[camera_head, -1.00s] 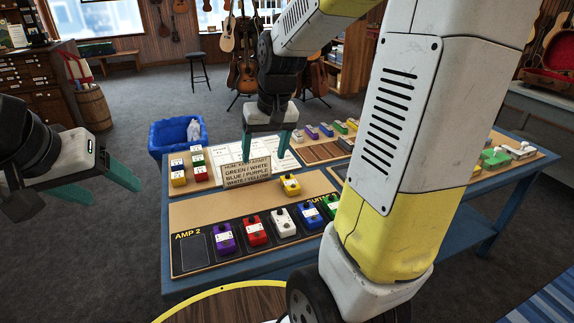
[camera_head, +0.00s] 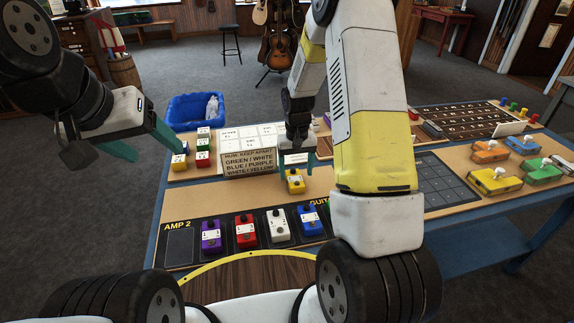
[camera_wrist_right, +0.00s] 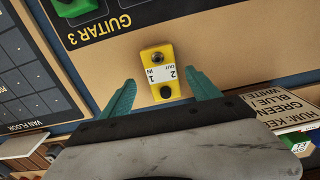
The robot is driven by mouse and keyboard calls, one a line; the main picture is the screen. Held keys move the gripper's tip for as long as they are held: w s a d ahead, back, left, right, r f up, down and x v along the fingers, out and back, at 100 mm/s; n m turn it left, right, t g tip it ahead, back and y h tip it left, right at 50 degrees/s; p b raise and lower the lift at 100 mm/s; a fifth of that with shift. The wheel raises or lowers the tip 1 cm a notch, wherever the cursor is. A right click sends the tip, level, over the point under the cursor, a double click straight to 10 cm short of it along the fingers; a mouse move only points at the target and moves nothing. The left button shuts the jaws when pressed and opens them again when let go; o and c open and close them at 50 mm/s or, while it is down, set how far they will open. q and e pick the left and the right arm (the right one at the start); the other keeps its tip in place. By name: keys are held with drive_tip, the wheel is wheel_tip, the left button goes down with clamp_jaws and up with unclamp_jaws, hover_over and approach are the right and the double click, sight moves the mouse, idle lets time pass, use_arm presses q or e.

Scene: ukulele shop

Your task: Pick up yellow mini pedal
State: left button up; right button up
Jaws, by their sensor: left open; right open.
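The yellow mini pedal (camera_head: 295,182) stands on the tan board just behind the row of pedals, with a white label and dark knob. In the right wrist view the yellow mini pedal (camera_wrist_right: 159,68) lies ahead, between the lines of the two teal fingers. My right gripper (camera_head: 297,163) is open, just behind and above the pedal; its fingertips (camera_wrist_right: 162,85) reach beside the pedal's near end without visibly closing on it. My left gripper (camera_head: 146,147) is open and empty at the left, away from the pedal.
Purple (camera_head: 210,237), red (camera_head: 245,232), white (camera_head: 278,227) and blue (camera_head: 309,221) pedals stand in front on the AMP 2 strip. A lettered sign (camera_head: 249,163) stands left of the yellow pedal. A blue bin (camera_head: 197,111) is behind the table's left end.

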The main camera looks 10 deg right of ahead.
sight(295, 177)
wheel_tip(295, 177, down, 3)
drive_tip(key=shift+w+a+f, duration=0.1)
drive_tip(key=shift+a+f, duration=0.05)
drive_tip(key=shift+f, duration=0.05)
drive_tip(key=shift+c, duration=0.2)
clamp_jaws()
drive_tip(key=shift+r, duration=0.1)
